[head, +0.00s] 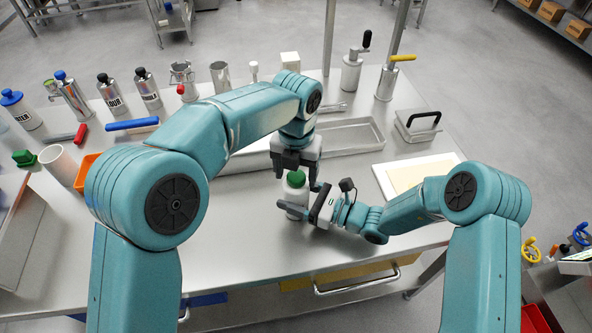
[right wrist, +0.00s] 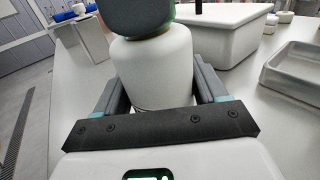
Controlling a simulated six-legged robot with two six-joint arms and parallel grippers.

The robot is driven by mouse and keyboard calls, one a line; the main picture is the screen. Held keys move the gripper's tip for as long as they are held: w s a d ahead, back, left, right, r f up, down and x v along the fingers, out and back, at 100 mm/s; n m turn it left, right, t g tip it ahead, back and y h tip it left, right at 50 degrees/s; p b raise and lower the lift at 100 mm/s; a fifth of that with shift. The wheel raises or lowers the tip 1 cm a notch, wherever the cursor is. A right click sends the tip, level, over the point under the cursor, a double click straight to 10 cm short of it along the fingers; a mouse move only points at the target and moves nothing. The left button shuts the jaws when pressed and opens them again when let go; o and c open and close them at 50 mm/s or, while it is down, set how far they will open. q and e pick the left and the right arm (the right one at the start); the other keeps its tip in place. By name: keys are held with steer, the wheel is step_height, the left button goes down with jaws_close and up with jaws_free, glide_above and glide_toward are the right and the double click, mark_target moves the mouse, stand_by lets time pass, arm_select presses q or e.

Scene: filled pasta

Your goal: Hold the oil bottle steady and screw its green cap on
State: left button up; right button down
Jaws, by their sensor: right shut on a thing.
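The white oil bottle (head: 294,195) stands upright near the middle front of the table. My right gripper (head: 299,208) is shut on its body from the right. In the right wrist view the bottle (right wrist: 153,72) sits between both fingers. The green cap (head: 296,179) is at the bottle's top. My left gripper (head: 295,173) points down at the cap from above, its fingers on either side. In the right wrist view a dark grey finger hides most of the cap, with a sliver of green beside it. Whether the left fingers press on the cap, and whether its thread is engaged, I cannot tell.
A metal tray (head: 372,127) lies behind the bottle. A white board with a pale sheet (head: 418,174) lies to the right, near a lidded box (head: 417,128). Shakers, bottles and cups line the left and back. The table front is clear.

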arm_select(q)
steer(key=shift+r, duration=2.2)
steer(key=shift+c, duration=0.3)
